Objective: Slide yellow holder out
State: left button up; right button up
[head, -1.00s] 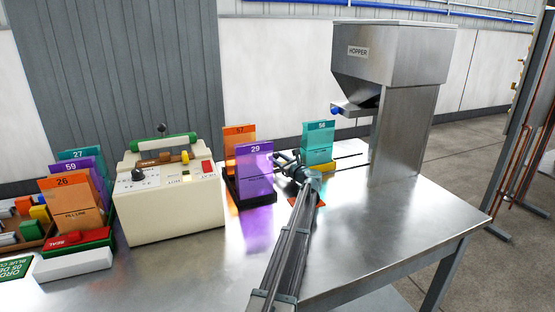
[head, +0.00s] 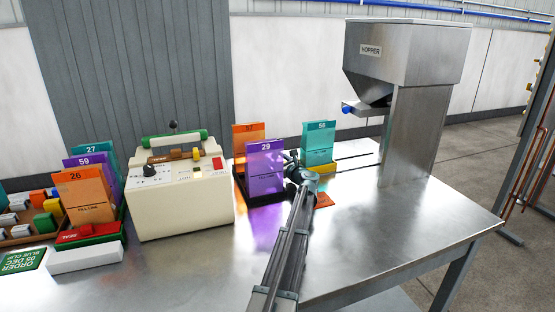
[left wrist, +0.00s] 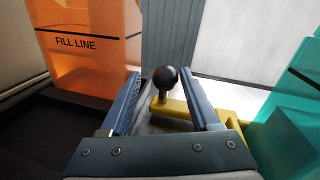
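The yellow holder (head: 321,169) stands at the back of the metal table with a teal bag (head: 319,143) marked 56 or 58 upright in it. In the left wrist view the yellow holder (left wrist: 172,107) has a black ball knob (left wrist: 165,78). My left gripper (head: 293,160) is beside the holder's left side. In its wrist view the left gripper (left wrist: 161,75) is open, with the knob between its fingers and visible space around it. The arm hides part of the holder in the head view. My right gripper is not in view.
A purple bag (head: 265,167) and an orange bag (head: 248,138) stand in a black holder just left. A steel hopper (head: 410,55) stands right. A cream sealing machine (head: 182,197) is at left. An orange-red patch (head: 324,200) lies in front. The table's right side is clear.

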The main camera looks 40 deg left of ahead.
pick_arm(q)
jog(key=shift+d, duration=0.1)
jog(key=v, duration=1.3)
jog(key=shift+d, duration=0.3)
jog(key=shift+r, duration=0.1)
